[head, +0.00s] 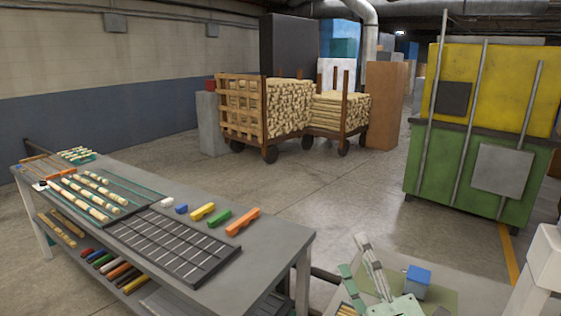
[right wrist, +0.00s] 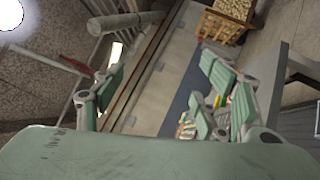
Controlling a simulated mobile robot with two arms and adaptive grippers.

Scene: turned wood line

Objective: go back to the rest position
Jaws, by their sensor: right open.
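My right gripper (head: 356,255) shows at the bottom of the head view, right of centre, with its pale green and grey fingers pointing up. In the right wrist view the same gripper (right wrist: 165,72) has its two fingers wide apart, with nothing between them. It is open and empty. It is close to a blue block (head: 418,279) in the head view; whether they touch is hard to tell. My left gripper is not in view.
A grey workbench (head: 280,243) at left holds a dark slotted tray (head: 170,247), turned wood pieces and coloured blocks, including an orange one (head: 242,222). Log carts (head: 240,107) stand behind. A yellow and green machine (head: 430,165) stands at right. Open floor lies between.

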